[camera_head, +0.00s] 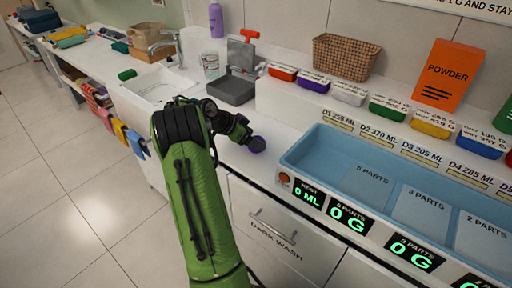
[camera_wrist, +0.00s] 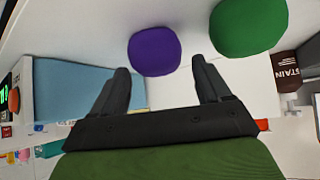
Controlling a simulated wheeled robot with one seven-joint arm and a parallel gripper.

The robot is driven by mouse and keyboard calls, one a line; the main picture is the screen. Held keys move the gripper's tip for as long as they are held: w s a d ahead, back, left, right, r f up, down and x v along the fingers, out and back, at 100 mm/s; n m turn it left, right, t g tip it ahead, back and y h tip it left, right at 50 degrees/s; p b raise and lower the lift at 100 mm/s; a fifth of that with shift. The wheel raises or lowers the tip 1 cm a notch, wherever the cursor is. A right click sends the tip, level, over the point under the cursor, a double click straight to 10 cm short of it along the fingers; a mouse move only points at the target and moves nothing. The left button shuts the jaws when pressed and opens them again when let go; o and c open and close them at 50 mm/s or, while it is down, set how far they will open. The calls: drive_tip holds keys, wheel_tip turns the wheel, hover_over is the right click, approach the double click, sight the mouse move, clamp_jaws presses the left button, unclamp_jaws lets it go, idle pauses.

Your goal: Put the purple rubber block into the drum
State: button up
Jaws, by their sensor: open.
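The purple rubber block (camera_head: 257,144) is a small rounded piece on the white counter, right at the tip of my gripper (camera_head: 244,134) in the head view. In the wrist view the purple block (camera_wrist: 155,48) shows at the far end of the gap between my two dark fingers. My gripper is open and I see no grip on the block; whether a finger touches it I cannot tell. A larger-looking green rounded piece (camera_wrist: 248,27) shows beyond the right finger in the wrist view. I cannot make out a drum in either view.
A blue tray (camera_head: 310,143) with marked sections and a display front stands right of my gripper. A grey container (camera_head: 232,90) and a sink (camera_head: 158,84) lie behind. A closed drawer (camera_head: 270,228) labelled DARK WASH is below the counter. Floor is clear at left.

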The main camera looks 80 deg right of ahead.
sight(260, 137)
drive_tip(key=x, duration=0.4)
drive_tip(key=shift+s+b, duration=0.25)
drive_tip(key=shift+b, duration=0.15)
drive_tip(key=c, duration=0.9)
wheel_tip(260, 137, up, 10)
drive_tip(key=p, duration=0.3)
drive_tip(key=shift+r, duration=0.1)
